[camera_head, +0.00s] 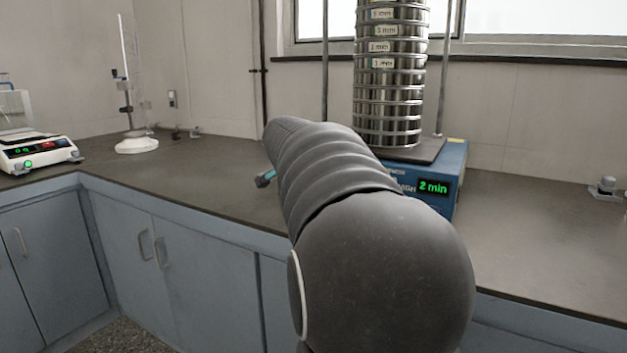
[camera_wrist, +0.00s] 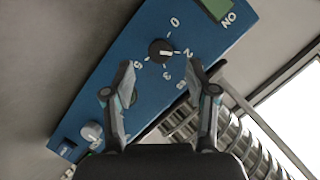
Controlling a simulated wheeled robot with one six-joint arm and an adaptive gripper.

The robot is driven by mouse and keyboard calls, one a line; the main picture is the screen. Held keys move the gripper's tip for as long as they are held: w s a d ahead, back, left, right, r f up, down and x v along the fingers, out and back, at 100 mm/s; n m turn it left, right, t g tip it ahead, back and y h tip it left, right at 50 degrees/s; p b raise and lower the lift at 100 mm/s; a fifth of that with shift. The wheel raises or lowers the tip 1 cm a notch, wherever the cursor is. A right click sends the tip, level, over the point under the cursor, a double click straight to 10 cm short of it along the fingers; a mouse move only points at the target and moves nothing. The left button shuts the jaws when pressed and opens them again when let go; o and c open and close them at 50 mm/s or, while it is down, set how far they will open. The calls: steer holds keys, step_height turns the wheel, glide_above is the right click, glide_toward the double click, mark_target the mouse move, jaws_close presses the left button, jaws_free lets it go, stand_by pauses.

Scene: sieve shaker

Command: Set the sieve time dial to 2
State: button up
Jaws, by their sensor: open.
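The sieve shaker's blue base (camera_head: 448,180) is partly hidden behind my arm in the head view. Its green display (camera_head: 433,187) reads "2 min". In the wrist view the blue control panel (camera_wrist: 113,87) runs diagonally. The black time dial (camera_wrist: 160,52) sits among white numbers, and its white pointer mark points to the right, toward the 2. My gripper (camera_wrist: 161,76) is open and empty. Its two fingers are spread on either side below the dial in the picture, apart from it. The dial is hidden by my arm in the head view.
A stack of metal sieves (camera_head: 390,85) stands on the base between upright rods. A second, pale knob (camera_wrist: 92,131) and a switch (camera_wrist: 66,148) are on the panel. A balance (camera_head: 38,153) and a white stand (camera_head: 137,144) are at left. The counter at right is mostly clear.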

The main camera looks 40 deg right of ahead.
steer(key=v, duration=0.8)
stand_by(0.4)
